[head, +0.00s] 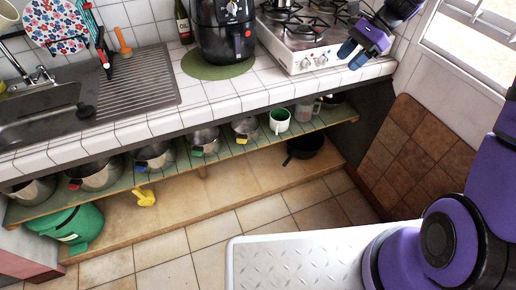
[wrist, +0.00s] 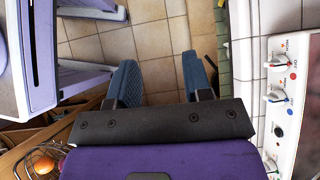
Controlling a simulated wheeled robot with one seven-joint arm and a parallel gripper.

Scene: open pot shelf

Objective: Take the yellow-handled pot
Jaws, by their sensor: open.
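The pot with a yellow handle (head: 247,126) appears to be the small steel one on the upper level of the shelf under the counter, between a green-handled pot (head: 204,135) and a green and white mug (head: 279,121). Its small handle points toward the front edge. My gripper (head: 352,53) is over the counter's right end beside the stove, well above and to the right of the pot. In the wrist view my gripper (wrist: 160,82) is open with nothing between its blue fingers. No pot shows in that view.
Pots with blue (head: 157,153) and red (head: 97,172) handles stand left on the shelf. A black pan (head: 305,146) and yellow object (head: 145,197) are on the lower board. The counter (head: 220,99) overhangs the shelf. The tiled floor (head: 215,230) in front is clear.

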